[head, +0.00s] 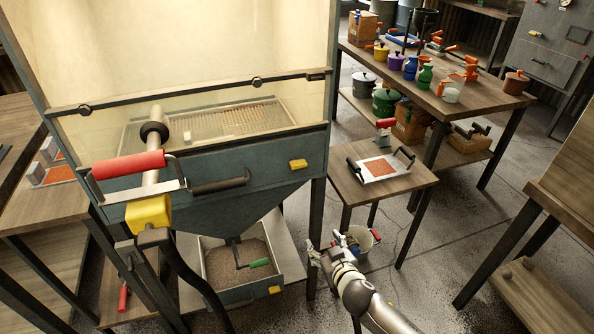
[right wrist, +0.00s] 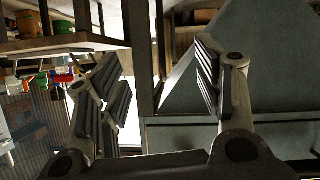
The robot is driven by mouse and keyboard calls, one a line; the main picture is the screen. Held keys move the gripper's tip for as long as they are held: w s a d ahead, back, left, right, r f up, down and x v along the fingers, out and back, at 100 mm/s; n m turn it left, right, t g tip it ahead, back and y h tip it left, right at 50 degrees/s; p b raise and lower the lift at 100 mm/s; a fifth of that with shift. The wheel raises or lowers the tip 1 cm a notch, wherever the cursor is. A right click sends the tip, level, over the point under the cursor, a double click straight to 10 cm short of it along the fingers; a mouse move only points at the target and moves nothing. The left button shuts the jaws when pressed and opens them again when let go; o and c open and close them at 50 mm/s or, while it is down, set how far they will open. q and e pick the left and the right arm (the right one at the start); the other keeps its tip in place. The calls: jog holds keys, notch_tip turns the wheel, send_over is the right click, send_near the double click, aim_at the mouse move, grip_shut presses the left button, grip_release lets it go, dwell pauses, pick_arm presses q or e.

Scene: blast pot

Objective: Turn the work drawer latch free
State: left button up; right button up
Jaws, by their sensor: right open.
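The cabinet (head: 240,203) has a blue-grey front panel with a black bar handle (head: 220,185) and a small yellow latch (head: 298,164) at its right end. Another yellow tab (head: 274,290) sits on the front of the grit-filled lower drawer (head: 245,296). I cannot tell from labels which is the work drawer's latch; the upper one is beside the black handle. My right gripper (head: 330,246) is open and empty, low and right of the cabinet leg, apart from both yellow parts. It also shows open in the right wrist view (right wrist: 160,85). My left gripper is not in view.
A red-handled pipe with a yellow block (head: 149,212) stands before the cabinet's left. A small table (head: 345,190) holds a white tray. A bucket (head: 362,240) is behind my right gripper. A bench (head: 470,98) with pots stands behind.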

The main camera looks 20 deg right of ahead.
aim_at(300, 167)
jog(key=w+a+r+t+y+b, duration=0.1)
jog(key=a+r+t, duration=0.1)
jog(key=r, duration=0.8)
jog(key=w+a+r+t, duration=0.1)
jog(key=r+t, duration=0.2)
jog(key=r, duration=0.7)
jog(key=shift+m, duration=0.4)
jog(key=w, duration=0.9)
jog(key=shift+w+a+f+p, duration=0.1)
jog(key=shift+w+a+p, duration=0.15)
jog(key=shift+a+p, duration=0.15)
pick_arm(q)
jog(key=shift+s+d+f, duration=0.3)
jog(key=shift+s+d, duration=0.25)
pick_arm(e)
jog(key=shift+w, duration=0.65)
jog(key=c, duration=1.1)
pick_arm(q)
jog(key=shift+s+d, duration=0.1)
